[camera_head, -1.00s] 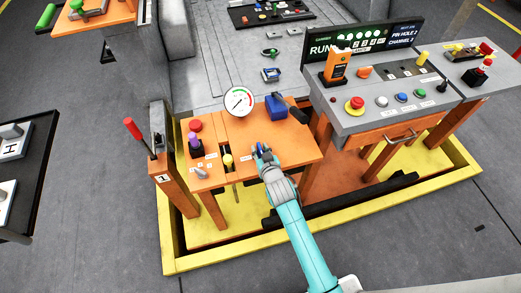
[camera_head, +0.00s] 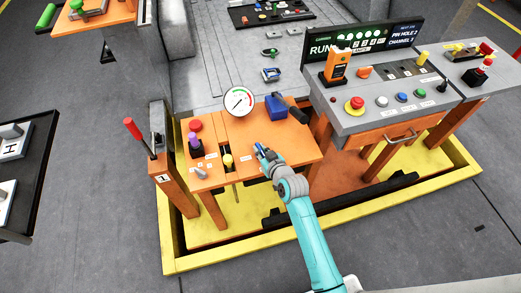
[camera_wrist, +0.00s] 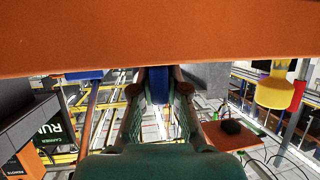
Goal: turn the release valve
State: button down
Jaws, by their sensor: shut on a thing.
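My gripper (camera_head: 262,152) is at the front of the orange table (camera_head: 298,148), right of a yellow knob. In the wrist view, my gripper (camera_wrist: 158,88) is shut with a blue piece (camera_wrist: 157,83) between its two fingers. This piece may be the release valve's handle; no label on it can be read. In the head view only a little blue (camera_head: 259,146) shows at my fingertips. The rest of it is hidden by the fingers and the table edge. A round gauge (camera_head: 239,101) with a white face stands at the table's back.
The yellow knob (camera_head: 228,160), a purple-topped control (camera_head: 194,139) and a red button (camera_head: 195,125) are on the left. A blue box (camera_head: 276,107) with a dark handle sits behind my gripper. A grey control console (camera_head: 390,120) stands at right.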

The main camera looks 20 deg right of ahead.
jog(key=shift+d+n+g+y, duration=0.15)
jog(key=shift+n+g+y, duration=0.65)
jog(key=shift+n+y, duration=1.3)
jog(key=shift+n+g+y, duration=0.8)
jog(key=shift+n+y, duration=0.4)
jog(key=shift+y, duration=0.2)
jog(key=c, duration=1.2)
grip_release()
jog(key=v, duration=1.2)
jog(key=shift+w+r, duration=0.1)
